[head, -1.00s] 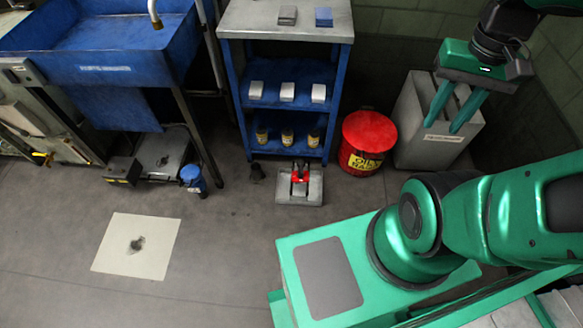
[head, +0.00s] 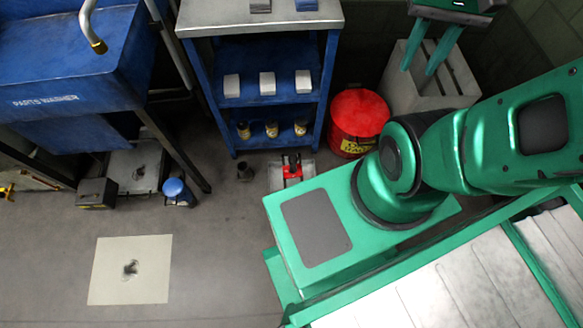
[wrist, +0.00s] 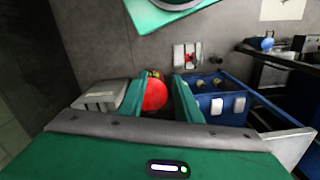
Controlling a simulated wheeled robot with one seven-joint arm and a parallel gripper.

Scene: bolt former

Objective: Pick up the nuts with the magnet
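A small dark pile (head: 130,268), too small to make out as nuts, lies on a pale square sheet (head: 105,285) on the floor at the lower left. A red object (head: 291,166), possibly the magnet, stands on a grey plate (head: 308,172) on the floor in front of the blue shelf. The red object also shows in the wrist view (wrist: 189,58). My gripper (head: 418,68) is at the upper right, above the grey bin. Its two green fingers are apart with nothing between them, as the wrist view also shows (wrist: 159,82).
A blue shelf cart (head: 205,100) with grey blocks and small cans stands at the back. A red oily-waste can (head: 358,115) and a grey slotted bin (head: 400,92) stand to its right. A blue parts washer (head: 70,65) is at the left. Floor around the sheet is clear.

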